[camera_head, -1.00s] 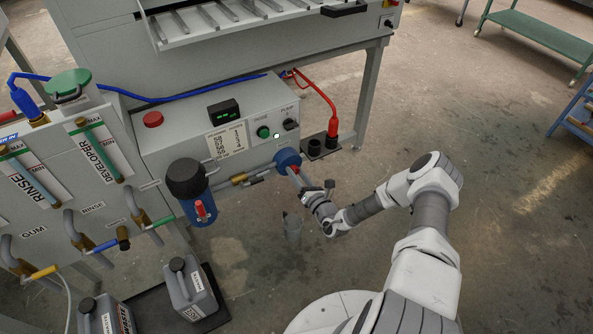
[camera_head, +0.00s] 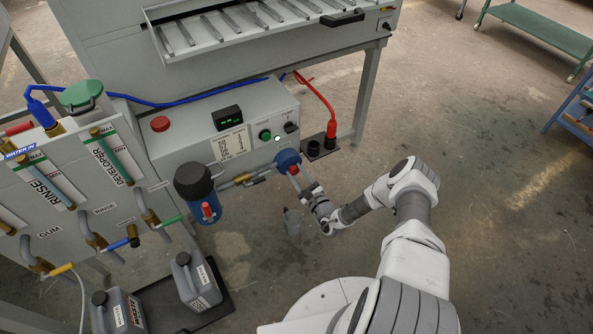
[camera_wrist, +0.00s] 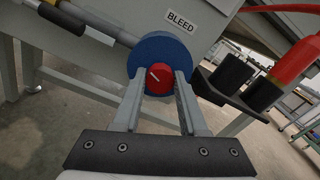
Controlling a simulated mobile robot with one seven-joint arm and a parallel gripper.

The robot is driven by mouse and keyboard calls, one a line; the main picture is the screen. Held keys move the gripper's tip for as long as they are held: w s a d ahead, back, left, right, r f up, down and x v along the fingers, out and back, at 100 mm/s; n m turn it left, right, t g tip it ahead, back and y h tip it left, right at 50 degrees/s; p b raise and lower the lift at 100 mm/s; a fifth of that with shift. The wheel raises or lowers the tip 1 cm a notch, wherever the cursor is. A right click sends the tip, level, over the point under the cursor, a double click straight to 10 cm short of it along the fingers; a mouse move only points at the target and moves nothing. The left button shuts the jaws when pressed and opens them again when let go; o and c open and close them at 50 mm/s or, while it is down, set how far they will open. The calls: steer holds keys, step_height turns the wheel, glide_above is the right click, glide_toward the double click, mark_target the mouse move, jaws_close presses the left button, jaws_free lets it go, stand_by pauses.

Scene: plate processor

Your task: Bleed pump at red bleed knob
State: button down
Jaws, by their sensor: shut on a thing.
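The red bleed knob (camera_wrist: 159,80) sits at the centre of a round blue pump face (camera_wrist: 160,47) in the wrist view, under a BLEED label (camera_wrist: 183,17). A white pointer line on the knob runs diagonally. My gripper (camera_wrist: 159,84) is shut on the red knob, one finger on each side of it. In the head view the blue pump face (camera_head: 287,158) is at the lower right of the grey control box, with the red knob (camera_head: 293,169) on it. My gripper (camera_head: 299,177) reaches it from the lower right.
A blue filter housing (camera_head: 202,195) with a black cap hangs left of the pump. Black holders (camera_head: 313,148) and a red plug (camera_head: 331,130) are to its right. Grey jugs (camera_head: 195,280) stand on a dark tray below.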

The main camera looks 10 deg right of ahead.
steer(key=shift+n+p, duration=0.85)
steer(key=shift+n, duration=1.35)
steer(key=shift+c, duration=2.2)
jaws_free()
steer(key=p+v, duration=0.3)
steer(key=v, duration=1.4)
steer(key=shift+s, duration=0.2)
steer(key=shift+d, duration=0.1)
